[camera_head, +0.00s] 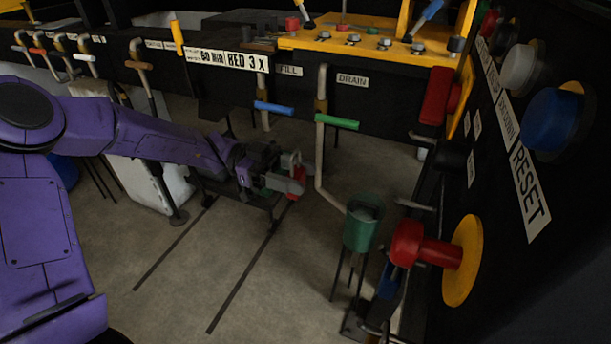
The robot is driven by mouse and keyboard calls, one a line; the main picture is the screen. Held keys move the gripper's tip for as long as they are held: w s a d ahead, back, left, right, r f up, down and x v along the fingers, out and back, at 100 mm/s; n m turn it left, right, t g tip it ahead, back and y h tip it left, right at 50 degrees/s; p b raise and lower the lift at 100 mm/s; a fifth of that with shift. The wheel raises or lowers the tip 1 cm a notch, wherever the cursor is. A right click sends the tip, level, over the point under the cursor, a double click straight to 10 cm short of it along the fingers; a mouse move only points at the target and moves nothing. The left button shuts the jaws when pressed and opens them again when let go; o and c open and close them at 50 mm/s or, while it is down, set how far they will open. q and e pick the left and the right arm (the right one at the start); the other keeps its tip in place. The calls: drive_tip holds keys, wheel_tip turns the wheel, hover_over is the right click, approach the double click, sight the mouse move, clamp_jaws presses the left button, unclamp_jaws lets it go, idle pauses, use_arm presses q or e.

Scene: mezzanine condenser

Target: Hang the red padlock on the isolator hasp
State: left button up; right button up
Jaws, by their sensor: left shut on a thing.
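The red padlock (298,183) is in the jaws of my left gripper (284,182), near the middle of the view, with its pale shackle showing above. My left gripper is shut on it and holds it in the open, clear of the panels. On the dark panel at right, a red handle (437,95) sits against a yellow plate, perhaps the isolator. Grey metal pieces stick out below it; I cannot tell which is the hasp. The padlock is left of this panel and apart from it. My right gripper is not in view.
A red mushroom knob (408,243) on a yellow disc juts from the right panel, below a blue button (551,118). A green funnel (362,228) stands between padlock and panel. Blue (273,108) and green (337,122) valve levers hang behind. Floor in front is clear.

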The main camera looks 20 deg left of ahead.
use_arm(q)
drive_tip(key=shift+a+r, duration=0.15)
drive_tip(key=shift+a, duration=2)
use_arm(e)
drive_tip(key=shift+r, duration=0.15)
